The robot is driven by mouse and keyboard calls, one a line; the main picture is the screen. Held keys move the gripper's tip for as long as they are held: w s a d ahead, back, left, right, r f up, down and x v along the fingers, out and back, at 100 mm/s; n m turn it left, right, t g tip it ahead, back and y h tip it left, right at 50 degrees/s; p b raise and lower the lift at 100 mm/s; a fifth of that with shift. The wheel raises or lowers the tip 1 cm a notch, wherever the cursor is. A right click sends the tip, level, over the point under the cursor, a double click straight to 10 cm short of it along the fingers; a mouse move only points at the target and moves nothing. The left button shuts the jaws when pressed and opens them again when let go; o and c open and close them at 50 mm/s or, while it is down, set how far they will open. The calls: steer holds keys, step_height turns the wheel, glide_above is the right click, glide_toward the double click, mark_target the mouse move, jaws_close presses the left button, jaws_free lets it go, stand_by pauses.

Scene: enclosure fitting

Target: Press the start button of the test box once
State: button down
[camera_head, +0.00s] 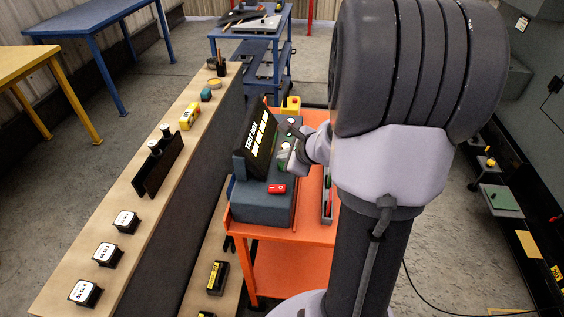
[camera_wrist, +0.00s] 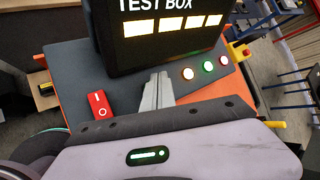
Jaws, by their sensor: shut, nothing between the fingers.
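The test box (camera_head: 262,135) has a black display with lit yellow-white fields on a grey base; it also shows in the wrist view (camera_wrist: 160,50). On its panel are a red rocker switch (camera_wrist: 100,104) at left and a row of three round buttons at right: a pale one with a reddish rim (camera_wrist: 188,74), a green-lit one (camera_wrist: 207,66) and another pale one (camera_wrist: 223,60). No label marks the start button legibly. My gripper (camera_wrist: 160,77) is shut and empty, over the panel between the rocker switch and the buttons, left of the button row. Contact cannot be told.
The box stands on an orange cart (camera_head: 300,232). A wooden shelf (camera_head: 60,290) at left carries several small parts and a black bracket (camera_head: 157,167). A yellow item (camera_head: 290,104) stands behind the box. My arm hides much of the cart's right side.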

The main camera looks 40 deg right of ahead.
steer(key=shift+r, duration=0.15)
step_height(320, 180, up, 5)
steer(key=p, duration=0.4)
stand_by(0.8)
